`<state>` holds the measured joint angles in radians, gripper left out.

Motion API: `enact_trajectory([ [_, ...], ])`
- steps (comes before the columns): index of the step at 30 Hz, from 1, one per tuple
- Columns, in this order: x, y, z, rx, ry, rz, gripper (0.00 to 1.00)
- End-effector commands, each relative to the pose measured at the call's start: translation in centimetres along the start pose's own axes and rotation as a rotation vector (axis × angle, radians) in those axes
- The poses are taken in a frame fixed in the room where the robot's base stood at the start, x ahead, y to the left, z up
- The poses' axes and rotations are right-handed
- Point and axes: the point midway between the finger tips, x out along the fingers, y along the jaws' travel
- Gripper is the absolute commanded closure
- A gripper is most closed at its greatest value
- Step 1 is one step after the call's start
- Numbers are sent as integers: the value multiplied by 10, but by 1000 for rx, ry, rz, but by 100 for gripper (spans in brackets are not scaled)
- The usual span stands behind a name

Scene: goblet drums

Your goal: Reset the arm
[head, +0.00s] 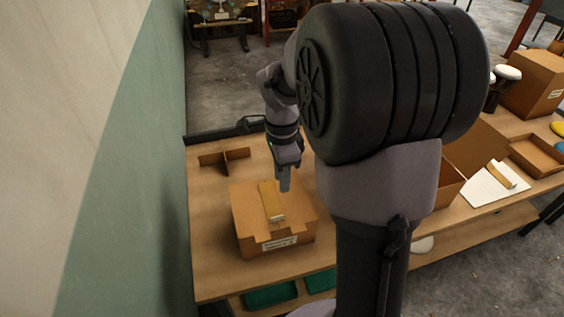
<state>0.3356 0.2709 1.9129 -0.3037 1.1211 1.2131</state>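My gripper (284,184) is above the right back part of a closed cardboard box (246,216), pointing down. Only a narrow grey part of the fingers shows, so I cannot tell whether it is open or shut, or whether it touches the box. My arm runs from the lower right up and over, and its large dark joint fills the middle right of the head view. A tan strip (268,196) with a pale end lies on top of the box. No goblet drum is clearly visible.
The box stands on a wooden table (213,268) beside a green and white wall (120,180). A cardboard divider (224,158) lies behind it. On the right are an open box (474,150), a white board (496,186), a shallow tray (538,154) and a taller box (534,82). Green bins (270,295) sit below.

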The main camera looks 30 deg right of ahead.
Motion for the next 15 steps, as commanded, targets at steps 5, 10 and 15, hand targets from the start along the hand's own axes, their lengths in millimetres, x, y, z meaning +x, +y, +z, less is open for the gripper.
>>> enact_trajectory([
  [5, -23, 0, 0, 1, 0, 0, 72],
  [10, -26, 2, 3, -20, -2, -8, 72],
  [15, -54, 60, 56, -470, -29, -183, 72],
])
